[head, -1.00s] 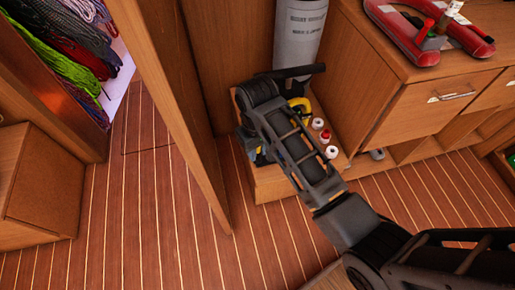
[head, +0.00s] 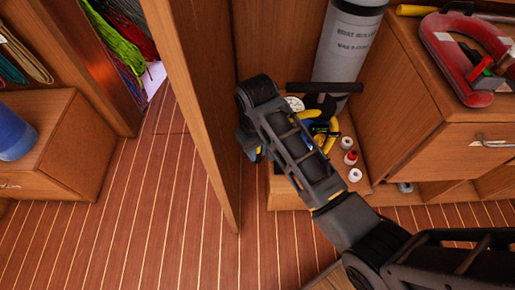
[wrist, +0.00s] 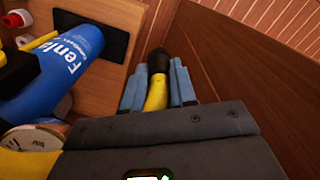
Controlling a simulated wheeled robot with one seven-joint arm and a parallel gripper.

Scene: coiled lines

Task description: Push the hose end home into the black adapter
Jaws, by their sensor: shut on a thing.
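In the wrist view, my gripper (wrist: 157,88) has its two blue-grey fingers closed on either side of a yellow hose end (wrist: 156,95). A black fitting (wrist: 160,61), which looks like the adapter, sits at the hose's far tip. I cannot tell how deep the hose sits in it. In the head view, my gripper (head: 247,145) is mostly hidden behind my arm, beside the wooden panel. A bit of yellow (head: 258,154) shows there. The adapter cannot be made out in the head view.
A blue lettered cylinder (wrist: 62,72) and a round gauge (wrist: 30,138) lie close left of my gripper. A black pad (wrist: 105,38) is beyond. A wooden panel (head: 195,110) stands left of my arm. Small bottles (head: 350,157) and a grey cylinder (head: 346,42) stand right.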

